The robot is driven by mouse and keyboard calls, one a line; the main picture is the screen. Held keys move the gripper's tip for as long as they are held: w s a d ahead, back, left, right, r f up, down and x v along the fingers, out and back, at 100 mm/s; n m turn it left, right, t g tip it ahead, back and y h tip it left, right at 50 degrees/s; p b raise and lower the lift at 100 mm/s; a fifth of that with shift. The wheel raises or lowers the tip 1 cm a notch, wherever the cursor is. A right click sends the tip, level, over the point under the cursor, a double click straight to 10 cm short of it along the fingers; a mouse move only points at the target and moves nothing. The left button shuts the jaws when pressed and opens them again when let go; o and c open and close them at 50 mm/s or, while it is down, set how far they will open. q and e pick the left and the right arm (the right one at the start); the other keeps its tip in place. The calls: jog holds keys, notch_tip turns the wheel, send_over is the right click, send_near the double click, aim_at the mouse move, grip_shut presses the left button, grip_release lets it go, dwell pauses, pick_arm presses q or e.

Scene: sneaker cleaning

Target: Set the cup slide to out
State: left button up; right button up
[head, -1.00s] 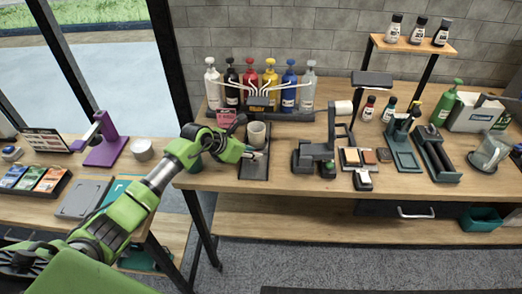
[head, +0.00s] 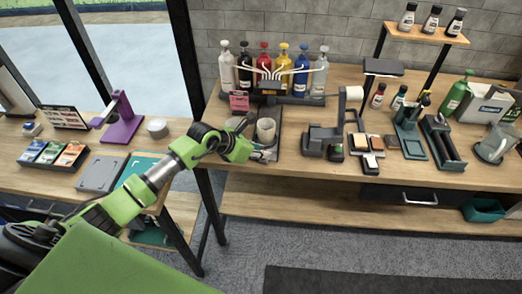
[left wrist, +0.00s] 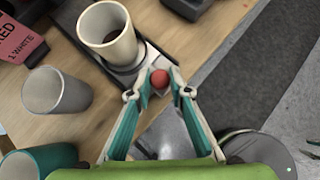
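The beige cup (head: 266,131) stands upright on the dark cup slide in front of the row of dispenser bottles. In the left wrist view the cup (left wrist: 107,30) sits at the far end of the metal slide (left wrist: 135,72). A red knob (left wrist: 159,78) is at the slide's near end. My left gripper (left wrist: 163,84) has its two fingertips on either side of this knob, with a small gap at the right one. Firm contact is not visible. In the head view my left gripper (head: 262,153) hides the slide's front end. My right gripper is not in view.
Several coloured bottles (head: 284,70) with spouts stand behind the slide. A pink card (head: 239,101) is left of the cup. A grey cup (left wrist: 57,92) and a teal cup (left wrist: 38,163) show in the left wrist view. A dark stand (head: 325,140) is to the right.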

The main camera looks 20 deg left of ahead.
pick_arm(q)
jog(key=shift+o, duration=1.4)
jog(key=shift+s+d+f, duration=0.1)
jog(key=shift+s, duration=0.2)
jog(key=v, duration=1.2)
